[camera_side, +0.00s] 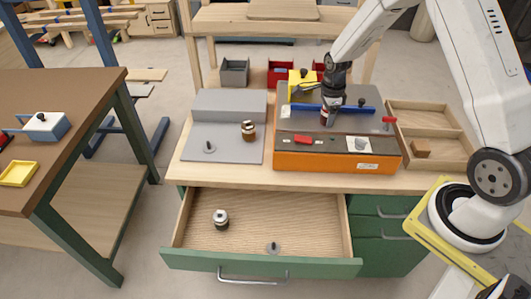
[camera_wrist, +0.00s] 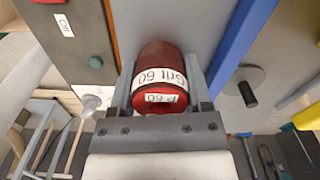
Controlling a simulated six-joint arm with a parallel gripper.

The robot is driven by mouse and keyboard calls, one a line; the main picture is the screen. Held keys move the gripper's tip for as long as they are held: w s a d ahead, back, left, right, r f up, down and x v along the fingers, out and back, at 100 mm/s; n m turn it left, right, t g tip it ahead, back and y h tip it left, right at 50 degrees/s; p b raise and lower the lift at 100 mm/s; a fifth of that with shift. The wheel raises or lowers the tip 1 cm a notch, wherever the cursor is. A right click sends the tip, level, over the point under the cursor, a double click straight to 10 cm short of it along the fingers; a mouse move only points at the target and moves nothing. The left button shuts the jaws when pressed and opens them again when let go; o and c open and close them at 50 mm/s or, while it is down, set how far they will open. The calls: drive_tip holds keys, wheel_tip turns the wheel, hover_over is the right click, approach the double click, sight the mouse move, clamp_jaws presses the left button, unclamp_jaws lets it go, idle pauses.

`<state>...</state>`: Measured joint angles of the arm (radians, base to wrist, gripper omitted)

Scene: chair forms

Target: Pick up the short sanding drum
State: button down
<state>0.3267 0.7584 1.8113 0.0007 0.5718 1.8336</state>
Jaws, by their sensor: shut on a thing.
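A dark red sanding drum (camera_wrist: 163,62) with white labels reading "Grit 60" and "P 60" sits between the two fingers of my gripper (camera_wrist: 162,90) in the wrist view. The fingers touch it on both sides. In the side view my gripper (camera_side: 329,107) points down over the grey top of the orange machine, near the blue bar, and the held drum (camera_side: 326,120) shows small and partly hidden. I cannot tell there whether it touches the machine top. Another brown drum (camera_side: 248,131) stands on the grey board, and a dark drum with a pale top (camera_side: 221,220) stands in the open drawer.
A wooden tray (camera_side: 433,117) stands at right.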

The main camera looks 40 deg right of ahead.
drive_tip(key=shift+r, duration=0.15)
drive_tip(key=shift+r, duration=0.85)
drive_tip(key=s+a+r, duration=0.3)
drive_tip(key=s+r, duration=0.8)
drive_tip(key=s, duration=0.2)
drive_tip(key=shift+s+a, duration=0.25)
drive_tip(key=shift+a, duration=0.05)
drive_tip(key=shift+a, duration=0.1)
